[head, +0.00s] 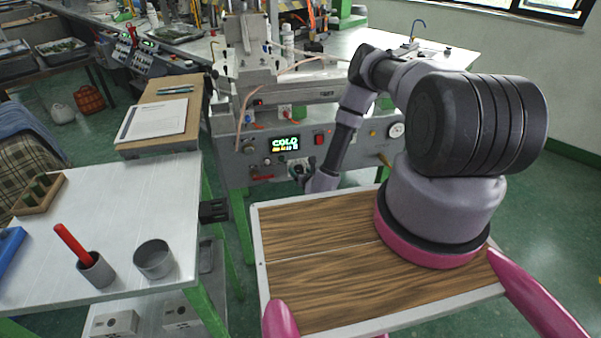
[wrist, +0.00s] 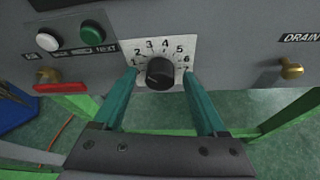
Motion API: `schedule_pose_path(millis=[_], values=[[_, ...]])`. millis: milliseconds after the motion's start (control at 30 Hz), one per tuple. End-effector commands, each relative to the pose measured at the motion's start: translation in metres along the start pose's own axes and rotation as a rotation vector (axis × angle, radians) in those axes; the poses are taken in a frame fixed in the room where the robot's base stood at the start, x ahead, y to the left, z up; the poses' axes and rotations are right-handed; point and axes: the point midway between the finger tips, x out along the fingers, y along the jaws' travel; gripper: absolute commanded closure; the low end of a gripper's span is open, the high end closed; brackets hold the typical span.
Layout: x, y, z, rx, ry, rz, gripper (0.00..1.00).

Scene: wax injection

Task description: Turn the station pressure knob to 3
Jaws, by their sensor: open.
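My gripper (wrist: 160,78) is open, with one teal finger on each side of the knob and a visible gap on both sides. The fingertips reach about the dial's lower left and right edges. The knob's setting is too small to read surely. In the head view my gripper (head: 304,172) is at the panel's lower part, and the knob is mostly hidden there.
A white and a green button (wrist: 92,33) and a red-handled brass valve (wrist: 50,78) are left of the dial. A brass drain valve (wrist: 290,68) is at right. In the head view a lit display (head: 285,143) is above my gripper. A table (head: 100,225) stands at left.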

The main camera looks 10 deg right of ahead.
Motion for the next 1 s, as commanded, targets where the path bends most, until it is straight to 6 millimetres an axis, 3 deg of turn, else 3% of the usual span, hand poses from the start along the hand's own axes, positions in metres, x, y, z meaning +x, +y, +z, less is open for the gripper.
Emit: schedule_pose_path(millis=[300,500,1000], values=[[0.003,0.0,0.0,0.0,0.0,0.0,0.26],[0.0028,-0.0001,0.0,-0.001,0.0,0.0,1.0],[0.0023,-0.0024,-0.001,0.127,0.002,0.05,1.0]])
